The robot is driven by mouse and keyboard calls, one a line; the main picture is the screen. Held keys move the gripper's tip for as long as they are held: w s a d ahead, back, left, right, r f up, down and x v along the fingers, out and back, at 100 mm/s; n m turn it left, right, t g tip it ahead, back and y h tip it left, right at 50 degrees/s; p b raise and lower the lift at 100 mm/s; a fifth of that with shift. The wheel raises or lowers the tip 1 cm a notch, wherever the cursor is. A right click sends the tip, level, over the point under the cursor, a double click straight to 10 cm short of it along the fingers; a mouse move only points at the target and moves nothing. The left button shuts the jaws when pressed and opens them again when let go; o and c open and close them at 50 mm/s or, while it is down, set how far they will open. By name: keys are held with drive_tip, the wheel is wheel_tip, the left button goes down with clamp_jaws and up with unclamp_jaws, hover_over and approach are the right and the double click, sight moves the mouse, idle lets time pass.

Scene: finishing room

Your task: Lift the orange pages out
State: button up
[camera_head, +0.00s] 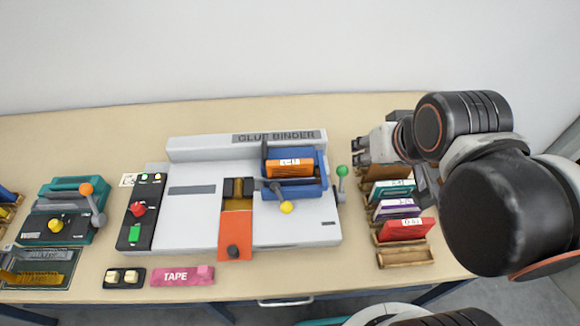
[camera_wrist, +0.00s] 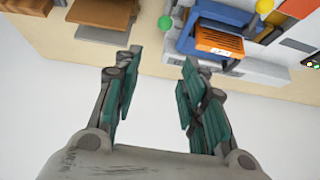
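The orange pages (camera_head: 289,167) with a white label sit in the blue clamp (camera_head: 296,187) of the glue binder (camera_head: 205,215). In the wrist view the orange pages (camera_wrist: 218,40) show in the blue holder (camera_wrist: 192,44), beyond the fingertips and to the right. My gripper (camera_head: 362,150) is to the right of the binder, near the back of the table. In the wrist view my gripper (camera_wrist: 160,62) has its two teal-padded fingers well apart, with nothing between them. The lower part of the pages is hidden inside the clamp.
A wooden rack (camera_head: 405,258) with teal, purple and red booklets stands right of the binder. A green-knobbed lever (camera_head: 342,172) and a yellow-knobbed lever (camera_head: 286,207) stand by the clamp.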

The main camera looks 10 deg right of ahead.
drive_tip(key=m+g+p, duration=0.7)
drive_tip(key=m, duration=1.1)
hover_over(291, 162)
drive_tip(key=f, duration=1)
drive_tip(key=shift+s+f, duration=0.25)
drive_tip(key=shift+f, duration=0.1)
drive_tip(key=f, duration=0.1)
drive_tip(key=f+b, duration=0.1)
drive_tip(key=f, duration=0.3)
drive_tip(key=shift+w+f, duration=0.1)
drive_tip(key=shift+w, duration=0.15)
clamp_jaws()
